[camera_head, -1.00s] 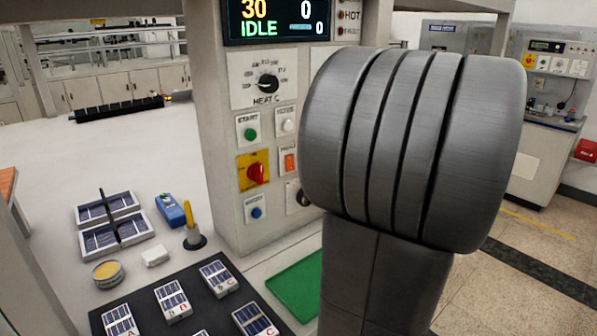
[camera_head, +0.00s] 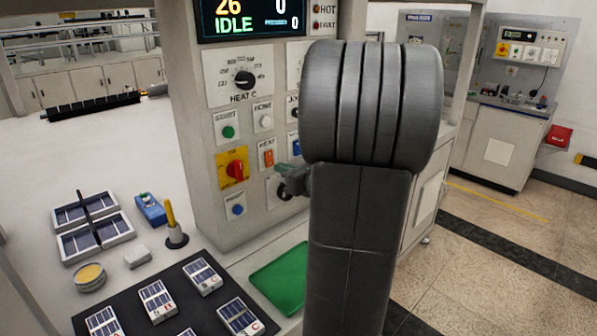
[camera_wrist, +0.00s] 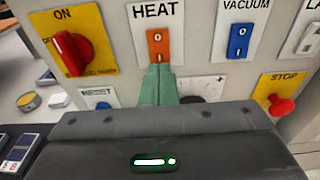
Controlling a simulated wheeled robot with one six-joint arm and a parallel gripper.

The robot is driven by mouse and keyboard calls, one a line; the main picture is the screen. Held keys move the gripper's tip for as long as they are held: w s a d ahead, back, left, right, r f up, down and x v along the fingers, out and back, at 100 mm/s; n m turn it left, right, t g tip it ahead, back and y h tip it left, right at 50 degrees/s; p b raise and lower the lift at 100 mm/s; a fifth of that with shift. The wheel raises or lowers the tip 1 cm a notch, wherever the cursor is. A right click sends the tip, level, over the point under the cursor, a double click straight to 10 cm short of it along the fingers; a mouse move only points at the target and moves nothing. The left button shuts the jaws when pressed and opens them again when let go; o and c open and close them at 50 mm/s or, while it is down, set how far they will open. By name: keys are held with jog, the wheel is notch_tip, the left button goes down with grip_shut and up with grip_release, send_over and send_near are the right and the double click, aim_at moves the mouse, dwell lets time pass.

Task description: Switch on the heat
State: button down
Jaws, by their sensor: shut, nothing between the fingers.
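The orange HEAT rocker switch (camera_head: 269,158) is on the grey control panel, under a white HEAT label. In the wrist view the rocker (camera_wrist: 159,44) is upper centre, marked 0 above and I below. My gripper (camera_head: 284,170) is shut and empty, just in front of the panel. In the wrist view its green fingertips (camera_wrist: 159,70) overlap the rocker's lower end; I cannot tell whether they touch it. The display (camera_head: 252,18) reads 26, 0 and IDLE. The HEAT C dial (camera_head: 244,80) is above the switches.
The blue VACUUM rocker (camera_wrist: 239,40) is right of HEAT. A red ON knob (camera_wrist: 68,53) is on the left and a red STOP button (camera_wrist: 280,105) at lower right. A green mat (camera_head: 281,281) and solar-cell pieces (camera_head: 157,300) lie below the panel.

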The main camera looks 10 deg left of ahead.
jog(key=shift+x, duration=1.15)
jog(key=shift+w+a, duration=0.1)
jog(key=shift+f, duration=0.15)
jog(key=f+b+v, duration=0.2)
jog(key=f+v, duration=0.1)
jog(key=v, duration=1)
jog(key=shift+s+d, duration=0.3)
jog(key=shift+d, duration=0.15)
jog(key=shift+f, duration=0.1)
